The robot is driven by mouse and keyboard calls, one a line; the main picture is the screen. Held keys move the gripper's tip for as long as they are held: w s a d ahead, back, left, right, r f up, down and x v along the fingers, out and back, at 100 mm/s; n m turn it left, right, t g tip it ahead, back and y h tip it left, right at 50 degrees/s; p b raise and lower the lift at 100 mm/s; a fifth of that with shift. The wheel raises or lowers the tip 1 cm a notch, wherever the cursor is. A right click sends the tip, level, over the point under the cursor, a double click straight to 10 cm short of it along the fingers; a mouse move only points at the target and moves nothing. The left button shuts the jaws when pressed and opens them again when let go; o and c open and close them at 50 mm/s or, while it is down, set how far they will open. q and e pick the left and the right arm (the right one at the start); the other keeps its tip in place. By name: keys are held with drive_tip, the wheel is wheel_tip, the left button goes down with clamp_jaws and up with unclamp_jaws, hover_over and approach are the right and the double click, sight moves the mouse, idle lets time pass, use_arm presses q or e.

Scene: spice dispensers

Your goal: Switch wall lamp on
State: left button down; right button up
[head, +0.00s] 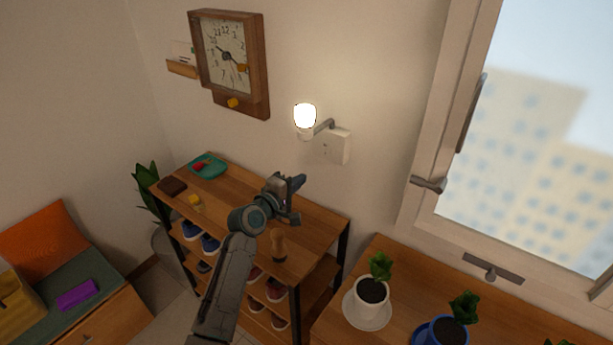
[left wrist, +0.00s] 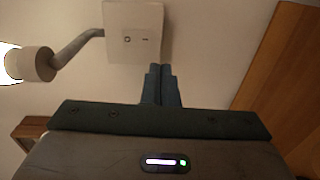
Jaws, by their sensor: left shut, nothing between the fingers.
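The wall lamp's bulb (head: 305,116) glows bright white on its curved arm above the shelf. Its white wall box (head: 337,146) is mounted to the right of the bulb. In the left wrist view the box (left wrist: 133,30) shows two small marks on its face, and the lit bulb (left wrist: 12,62) is at the left edge. My left gripper (head: 299,181) is shut and empty, below the lamp box in the head view. Its fingertips also show in the left wrist view (left wrist: 160,70), just under the box's lower edge; I cannot tell whether they touch. My right gripper is out of view.
A wooden shelf (head: 232,200) with shoes, a teal tray (head: 208,165) and small items stands below the lamp. A wooden clock (head: 228,55) hangs to the left. Potted plants (head: 371,290) stand on a table by the window at right.

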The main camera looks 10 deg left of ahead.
use_arm(q)
drive_tip(key=v, duration=0.3)
drive_tip(key=shift+s+a+f, duration=0.1)
drive_tip(key=shift+s+f, duration=0.1)
drive_tip(key=shift+s, duration=0.05)
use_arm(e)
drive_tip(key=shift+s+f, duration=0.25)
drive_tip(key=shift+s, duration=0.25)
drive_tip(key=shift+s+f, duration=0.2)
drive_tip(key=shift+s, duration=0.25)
